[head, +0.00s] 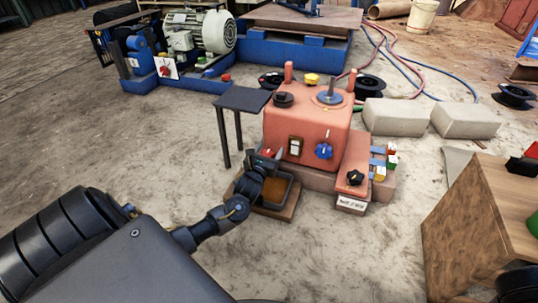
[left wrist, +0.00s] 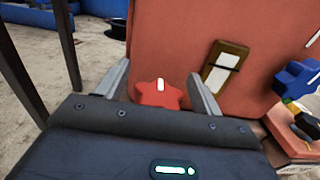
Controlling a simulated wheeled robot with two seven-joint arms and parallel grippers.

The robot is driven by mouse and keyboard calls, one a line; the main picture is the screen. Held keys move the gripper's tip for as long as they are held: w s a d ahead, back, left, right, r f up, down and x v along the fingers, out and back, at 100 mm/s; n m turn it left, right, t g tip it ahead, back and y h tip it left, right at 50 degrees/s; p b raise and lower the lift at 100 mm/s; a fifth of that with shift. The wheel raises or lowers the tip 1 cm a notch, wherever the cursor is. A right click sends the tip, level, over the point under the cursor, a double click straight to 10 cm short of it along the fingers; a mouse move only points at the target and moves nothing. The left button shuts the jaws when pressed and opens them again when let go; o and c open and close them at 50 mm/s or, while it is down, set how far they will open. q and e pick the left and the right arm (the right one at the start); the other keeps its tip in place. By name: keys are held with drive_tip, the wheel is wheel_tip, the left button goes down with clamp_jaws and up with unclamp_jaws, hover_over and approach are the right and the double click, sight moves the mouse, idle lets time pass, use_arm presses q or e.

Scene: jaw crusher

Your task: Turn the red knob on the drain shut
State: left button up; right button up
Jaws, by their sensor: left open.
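The red knob (left wrist: 158,94) is star-shaped with a white mark pointing up. It sits low on the front of the orange-red machine (head: 306,125), on its drain. My left gripper (left wrist: 160,72) is open, with one finger on each side of the knob. No grip on it shows, and I cannot tell whether the fingers touch it. In the head view my left gripper (head: 266,161) reaches the machine's lower left, and only part of the red knob (head: 267,152) shows past it.
A dark tray (head: 291,190) stands below the drain. A small black table (head: 242,98) stands close on the left. A blue knob (head: 324,151) and a black knob (head: 355,177) sit to the right. A wooden box (head: 480,220) stands at right. Bare floor lies between.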

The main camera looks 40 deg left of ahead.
use_arm(q)
drive_tip(key=c, duration=1)
